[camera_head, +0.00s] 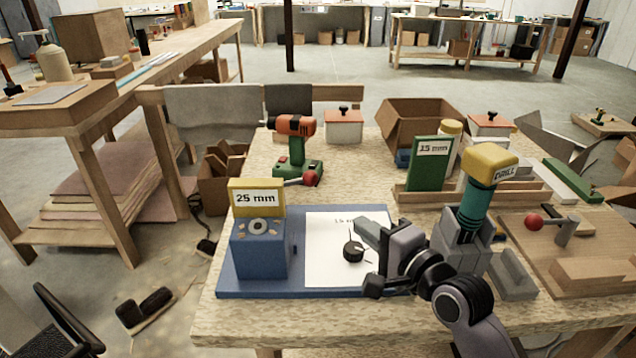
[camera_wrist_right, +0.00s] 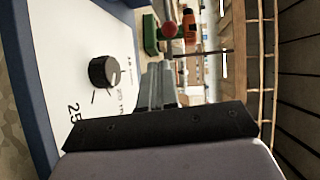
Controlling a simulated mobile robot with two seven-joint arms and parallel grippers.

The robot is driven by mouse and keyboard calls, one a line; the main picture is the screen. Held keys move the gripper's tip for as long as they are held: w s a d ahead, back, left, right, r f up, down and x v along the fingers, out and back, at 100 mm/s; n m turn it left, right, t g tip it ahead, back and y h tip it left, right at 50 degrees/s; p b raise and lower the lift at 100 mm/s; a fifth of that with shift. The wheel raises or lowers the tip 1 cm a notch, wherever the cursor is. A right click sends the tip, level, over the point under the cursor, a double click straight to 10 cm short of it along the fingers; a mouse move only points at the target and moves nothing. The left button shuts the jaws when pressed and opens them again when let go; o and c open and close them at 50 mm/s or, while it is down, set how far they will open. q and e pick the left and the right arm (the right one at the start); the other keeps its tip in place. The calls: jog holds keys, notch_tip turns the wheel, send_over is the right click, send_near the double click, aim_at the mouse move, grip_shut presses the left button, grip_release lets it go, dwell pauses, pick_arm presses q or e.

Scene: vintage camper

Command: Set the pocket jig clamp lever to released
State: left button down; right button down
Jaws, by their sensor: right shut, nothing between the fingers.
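Two red-balled levers are in view, and I cannot tell for sure which is the pocket jig's. One red ball (camera_head: 310,178) is on a short lever in front of the drill; a red ball also shows beyond my fingers in the right wrist view (camera_wrist_right: 169,29). The other red ball (camera_head: 533,222) is beside a grey upright on a wooden board at the right. My right gripper (camera_head: 366,230) is shut and empty, above the white sheet, near a black dial knob (camera_head: 353,250). The knob is left of the fingers in the right wrist view (camera_wrist_right: 104,72). My left gripper is out of view.
The blue base (camera_head: 232,283) carries a blue block (camera_head: 259,250) with a yellow 25 mm sign. The orange-green drill (camera_head: 294,145) stands behind. A yellow-topped teal tool (camera_head: 480,190) stands right of my gripper. A green 15 mm sign (camera_head: 430,165) and cardboard box (camera_head: 420,118) are farther back.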

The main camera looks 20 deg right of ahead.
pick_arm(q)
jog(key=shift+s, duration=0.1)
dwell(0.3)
pick_arm(e)
send_near(314, 185)
jog(key=p+x, duration=0.1)
jog(key=x, duration=0.3)
jog(key=shift+w+a+f, duration=0.1)
jog(key=shift+w+f, duration=0.15)
jog(key=shift+w, duration=0.05)
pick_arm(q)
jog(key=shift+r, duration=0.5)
pick_arm(e)
jog(key=shift+w+a+r, duration=0.1)
jog(key=shift+w+a, duration=0.15)
jog(key=shift+w, duration=0.65)
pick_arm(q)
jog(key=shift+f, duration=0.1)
pick_arm(e)
jog(key=shift+w, duration=0.1)
